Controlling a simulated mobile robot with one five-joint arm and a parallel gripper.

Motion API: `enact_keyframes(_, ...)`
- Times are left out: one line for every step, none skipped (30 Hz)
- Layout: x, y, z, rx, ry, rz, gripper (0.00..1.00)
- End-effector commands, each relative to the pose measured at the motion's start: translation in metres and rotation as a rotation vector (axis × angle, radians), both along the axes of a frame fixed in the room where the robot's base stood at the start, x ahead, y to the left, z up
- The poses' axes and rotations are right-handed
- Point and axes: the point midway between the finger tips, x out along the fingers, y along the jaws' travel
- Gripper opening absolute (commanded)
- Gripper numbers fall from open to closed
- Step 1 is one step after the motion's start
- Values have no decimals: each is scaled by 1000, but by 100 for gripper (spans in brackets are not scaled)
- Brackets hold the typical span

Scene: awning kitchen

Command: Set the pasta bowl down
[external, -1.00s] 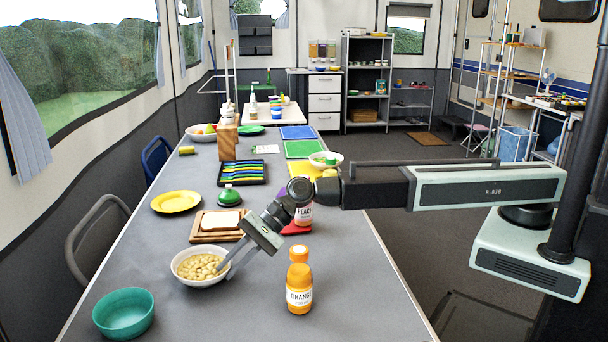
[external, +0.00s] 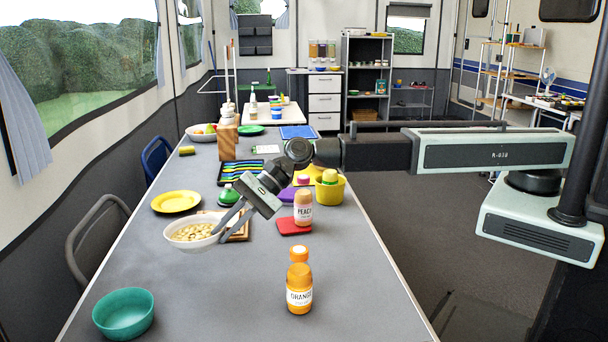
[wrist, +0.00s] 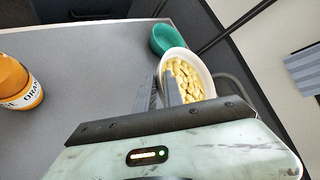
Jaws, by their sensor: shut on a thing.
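The pasta bowl (external: 188,246) is white and full of pale pasta pieces. My gripper (external: 220,225) is shut on its right rim, with the fingers reaching down from the upper right. The bowl looks raised off the grey table and slightly tilted, though the gap beneath it is hard to judge. It overlaps the left part of the cutting board in the picture. In the wrist view the bowl (wrist: 206,74) is beyond the fingers, one finger inside over the pasta; part of its near side is hidden.
A teal bowl (external: 123,314) stands at the table's near left. An orange bottle (external: 299,284) and a peach bottle (external: 304,208) stand to the right. A wooden board (external: 240,230) and yellow plate (external: 176,201) lie close by. The near-middle table (external: 210,300) is clear.

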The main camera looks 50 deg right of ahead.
Motion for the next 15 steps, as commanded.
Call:
enact_keyframes(0, 0, 0, 0, -4, 5, 0)
enact_keyframes(0, 0, -1, -3, -8, 16, 0)
enact_keyframes(-3, -1, -2, -6, -11, 40, 0)
enact_keyframes(-7, 0, -3, -9, -13, 70, 0)
enact_keyframes(-12, 0, -4, -13, -16, 109, 0)
enact_keyframes(-18, 4, -5, -18, -20, 175, 0)
enact_keyframes(-24, 8, -5, -21, -24, 235, 0)
enact_keyframes(-31, 12, -5, -22, -28, 305, 0)
enact_keyframes(-41, 20, -5, -24, -34, 401, 0)
enact_keyframes(-49, 25, -4, -22, -39, 474, 0)
enact_keyframes(-57, 30, -4, -20, -43, 545, 0)
enact_keyframes(-67, 37, -2, -15, -49, 633, 0)
enact_keyframes(-74, 42, -1, -11, -55, 690, 0)
enact_keyframes(-80, 46, 1, -5, -59, 740, 0)
enact_keyframes(-87, 51, 2, 0, -65, 792, 0)
